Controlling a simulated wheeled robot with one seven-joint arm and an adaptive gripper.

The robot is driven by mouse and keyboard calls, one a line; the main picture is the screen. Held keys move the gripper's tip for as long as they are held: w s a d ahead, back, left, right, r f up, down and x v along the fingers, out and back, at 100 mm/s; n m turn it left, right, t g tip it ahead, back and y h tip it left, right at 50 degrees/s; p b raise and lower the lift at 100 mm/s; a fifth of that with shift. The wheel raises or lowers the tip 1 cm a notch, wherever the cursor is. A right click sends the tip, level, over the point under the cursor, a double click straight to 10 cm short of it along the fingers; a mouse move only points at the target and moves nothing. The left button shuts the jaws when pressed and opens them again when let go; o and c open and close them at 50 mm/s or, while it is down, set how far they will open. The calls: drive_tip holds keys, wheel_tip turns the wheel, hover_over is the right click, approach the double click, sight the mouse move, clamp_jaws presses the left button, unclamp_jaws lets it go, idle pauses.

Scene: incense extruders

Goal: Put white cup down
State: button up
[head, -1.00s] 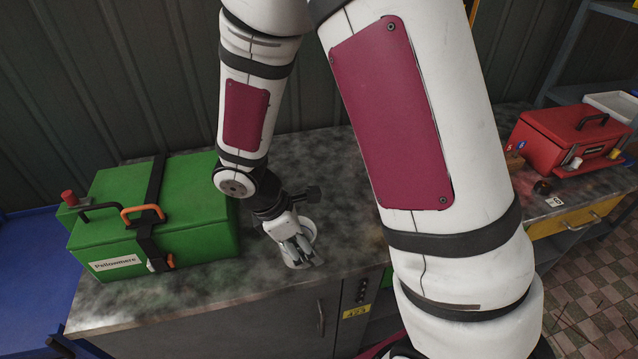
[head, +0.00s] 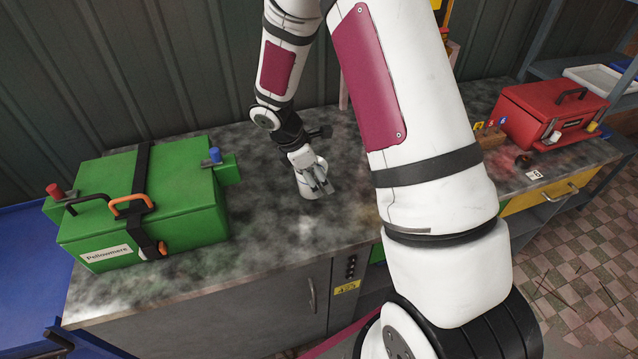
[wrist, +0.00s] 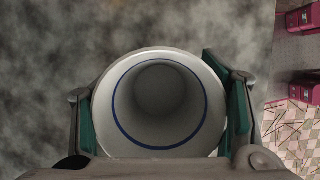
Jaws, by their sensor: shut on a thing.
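The white cup (wrist: 160,95) is seen from above in the wrist view, with its open mouth toward the camera and a blue ring inside. It looks empty. The green-padded fingers of my gripper (wrist: 163,110) stand on either side of it and hold it. In the head view my gripper (head: 320,181) points down over the grey mottled counter (head: 270,225), with the cup (head: 306,190) upright in it. The cup is at or just above the counter top; I cannot tell whether its base touches.
A green case (head: 185,200) with a strap and handles stands to the left. A red toolbox (head: 545,115) is at the far right, near small coloured items (head: 490,130). The counter around the cup is clear. The counter's front edge lies below the cup in the head view.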

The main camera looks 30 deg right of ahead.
sight(319, 184)
drive_tip(key=shift+w+d+f+p, duration=0.15)
drive_tip(key=shift+d+f+p, duration=0.05)
drive_tip(key=shift+f, duration=0.7)
drive_tip(key=shift+w+d+f+p, duration=0.1)
drive_tip(key=shift+d+f+p, duration=0.05)
drive_tip(key=shift+f, duration=0.75)
drive_tip(key=o, duration=1.4)
drive_tip(key=shift+f, duration=0.1)
drive_tip(key=shift+o, duration=0.2)
